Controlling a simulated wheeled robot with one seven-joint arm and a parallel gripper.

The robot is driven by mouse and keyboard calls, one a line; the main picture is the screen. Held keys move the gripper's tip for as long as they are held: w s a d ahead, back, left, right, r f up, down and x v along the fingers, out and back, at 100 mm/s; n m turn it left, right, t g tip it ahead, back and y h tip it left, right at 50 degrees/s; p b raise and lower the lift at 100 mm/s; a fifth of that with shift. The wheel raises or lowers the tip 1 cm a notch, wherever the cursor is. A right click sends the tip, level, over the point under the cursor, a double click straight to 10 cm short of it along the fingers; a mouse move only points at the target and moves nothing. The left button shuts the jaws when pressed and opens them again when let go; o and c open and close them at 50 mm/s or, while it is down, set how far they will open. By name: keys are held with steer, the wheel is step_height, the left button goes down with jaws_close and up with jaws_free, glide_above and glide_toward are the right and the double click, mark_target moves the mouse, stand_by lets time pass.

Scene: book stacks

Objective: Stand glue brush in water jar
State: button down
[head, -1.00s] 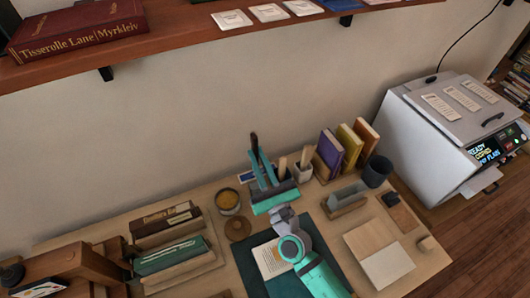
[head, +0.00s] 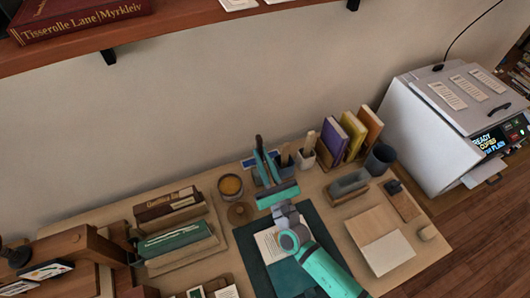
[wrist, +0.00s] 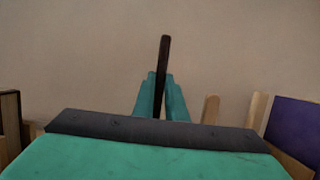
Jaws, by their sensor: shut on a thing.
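My gripper (head: 263,163) has teal fingers and is shut on a dark, thin handle (head: 258,140), which I take to be the glue brush. In the wrist view the handle (wrist: 164,65) stands nearly upright between the fingertips (wrist: 162,98); its lower end is hidden. The gripper is above the back of the desk, right of a round pot (head: 230,187) with yellow-brown contents. Just right of the gripper are a dark cup (head: 286,162) and a pale holder (head: 306,158), both with wooden sticks. A dark grey cup (head: 381,160) stands farther right. I cannot tell which is the water jar.
Upright books (head: 352,135) stand right of the holders. A book rack (head: 180,240) is at left, and a round brown lid (head: 239,212) lies before the pot. A dark mat (head: 252,243) lies in front. A wall shelf (head: 190,22) overhangs the back.

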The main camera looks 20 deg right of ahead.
steer(key=shift+a+f, duration=0.15)
steer(key=shift+f, duration=1.5)
